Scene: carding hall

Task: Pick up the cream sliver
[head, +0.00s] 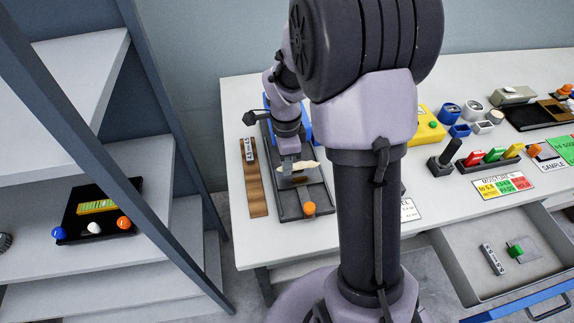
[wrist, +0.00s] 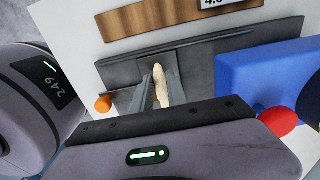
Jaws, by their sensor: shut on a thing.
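The cream sliver (head: 308,166) is a small, pale, elongated piece over the dark grey tray-like device (head: 318,199) on the table. In the wrist view the sliver (wrist: 162,84) stands out lengthwise between the fingers. My gripper (head: 288,168) is shut on the sliver; its fingers also show in the wrist view (wrist: 160,92). Part of the sliver is hidden by the fingers. I cannot tell whether it touches the device below.
An orange knob (head: 309,208) is at the device's front end. A wooden strip (head: 255,188) lies to its left and a blue block (wrist: 262,84) stands close beside it. A shelf (head: 160,240) stands left; an open drawer (head: 455,275) is at right.

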